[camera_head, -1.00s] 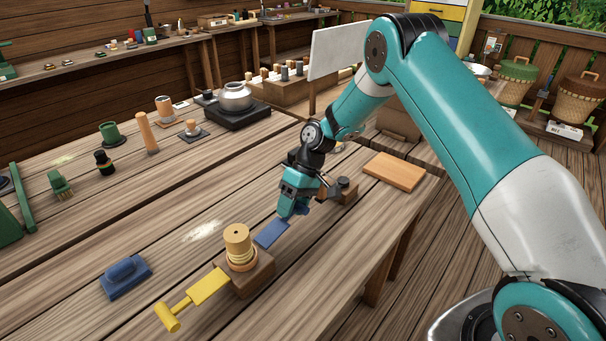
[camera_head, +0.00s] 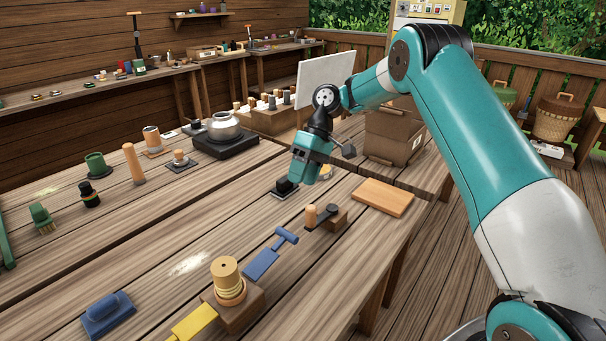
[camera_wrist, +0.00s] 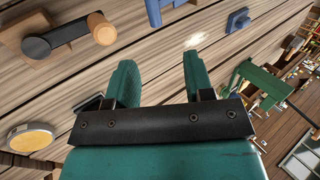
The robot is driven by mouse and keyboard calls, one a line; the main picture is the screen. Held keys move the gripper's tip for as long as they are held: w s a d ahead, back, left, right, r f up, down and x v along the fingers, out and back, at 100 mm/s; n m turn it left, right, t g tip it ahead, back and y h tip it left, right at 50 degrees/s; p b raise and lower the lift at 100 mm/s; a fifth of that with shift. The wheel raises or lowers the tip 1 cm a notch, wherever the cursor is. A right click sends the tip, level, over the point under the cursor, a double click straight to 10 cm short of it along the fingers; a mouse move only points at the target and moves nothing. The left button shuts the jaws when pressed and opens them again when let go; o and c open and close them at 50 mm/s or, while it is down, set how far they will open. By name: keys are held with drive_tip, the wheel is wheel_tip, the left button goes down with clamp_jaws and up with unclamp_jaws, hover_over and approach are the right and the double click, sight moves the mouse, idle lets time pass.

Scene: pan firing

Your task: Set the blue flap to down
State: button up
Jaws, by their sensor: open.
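The blue flap (camera_head: 260,264) extends from the back right side of a wooden block (camera_head: 236,312), with its blue T-shaped handle (camera_head: 286,237) at the far end. It looks laid out nearly flat, but I cannot tell whether it touches the tabletop. A blue part, apparently its handle, shows cut off at the top of the wrist view (camera_wrist: 154,10). My gripper (camera_head: 310,180) is above the table, behind and apart from the flap. In the wrist view my gripper (camera_wrist: 160,80) has its fingers spread with nothing between them.
The yellow flap (camera_head: 194,322) is on the block's other side, below a wooden spool (camera_head: 228,280). A dark lever with a wooden knob (camera_head: 311,214) stands between flap and gripper. A blue float (camera_head: 107,313) lies left, a wooden board (camera_head: 382,196) right.

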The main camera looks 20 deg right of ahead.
drive_tip(key=shift+a, duration=0.2)
drive_tip(key=c, duration=0.5)
drive_tip(key=shift+h, duration=0.5)
drive_tip(key=a, duration=0.4)
drive_tip(key=shift+w+a+f, duration=0.2)
drive_tip(key=shift+f, duration=0.2)
clamp_jaws()
drive_tip(key=t+h+b, duration=0.2)
drive_tip(key=t+h, duration=0.3)
drive_tip(key=h, duration=0.4)
approach(286, 233)
drive_tip(key=p+x, duration=0.2)
drive_tip(key=x, duration=0.5)
drive_tip(key=shift+d+f, duration=0.15)
drive_tip(key=shift+f, duration=0.1)
